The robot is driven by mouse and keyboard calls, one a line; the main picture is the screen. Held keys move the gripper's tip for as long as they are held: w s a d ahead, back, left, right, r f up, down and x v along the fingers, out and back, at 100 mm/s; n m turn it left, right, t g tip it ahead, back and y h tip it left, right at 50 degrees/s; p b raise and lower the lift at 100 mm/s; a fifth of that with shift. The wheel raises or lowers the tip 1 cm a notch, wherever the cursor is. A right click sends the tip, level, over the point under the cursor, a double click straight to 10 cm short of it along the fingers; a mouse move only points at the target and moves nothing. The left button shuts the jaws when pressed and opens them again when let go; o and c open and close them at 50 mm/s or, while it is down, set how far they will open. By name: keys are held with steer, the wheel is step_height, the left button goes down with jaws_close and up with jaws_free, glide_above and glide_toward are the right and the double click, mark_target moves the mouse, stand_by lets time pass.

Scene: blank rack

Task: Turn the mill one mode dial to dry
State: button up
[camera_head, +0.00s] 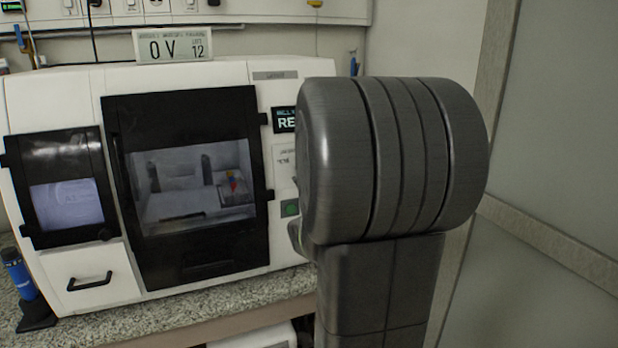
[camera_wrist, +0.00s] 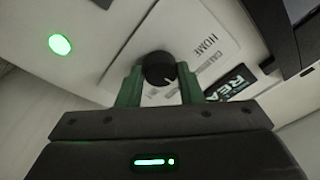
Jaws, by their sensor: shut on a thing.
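The mode dial (camera_wrist: 158,67) is a small round black knob on a white label plate in the wrist view. A short white mark shows near its lower edge. My gripper (camera_wrist: 158,76) has its two green fingers on either side of the dial, shut on it. The words HOME and part of another label are readable beside the dial; no label reading dry can be made out. In the head view the white mill (camera_head: 125,75) stands on the counter, and my arm hides the dial and my gripper.
A dark display (camera_wrist: 232,83) and a lit green button (camera_wrist: 60,44) lie near the dial. The mill has a large black windowed door (camera_head: 190,110) and a white drawer (camera_head: 92,276). A sign (camera_head: 172,43) stands on top.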

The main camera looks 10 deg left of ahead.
steer(key=m+h+b, duration=0.1)
steer(key=m, duration=0.3)
steer(key=m+b, duration=0.1)
steer(key=m, duration=0.3)
steer(key=m+h+b, duration=0.1)
steer(key=m, duration=0.4)
steer(key=shift+s+a+r+g+h, duration=0.1)
steer(key=shift+a+r+g+h, duration=0.1)
steer(key=shift+g+h, duration=0.1)
steer(key=o, duration=1)
steer(key=shift+p+v, duration=1.9)
steer(key=shift+v, duration=5.05)
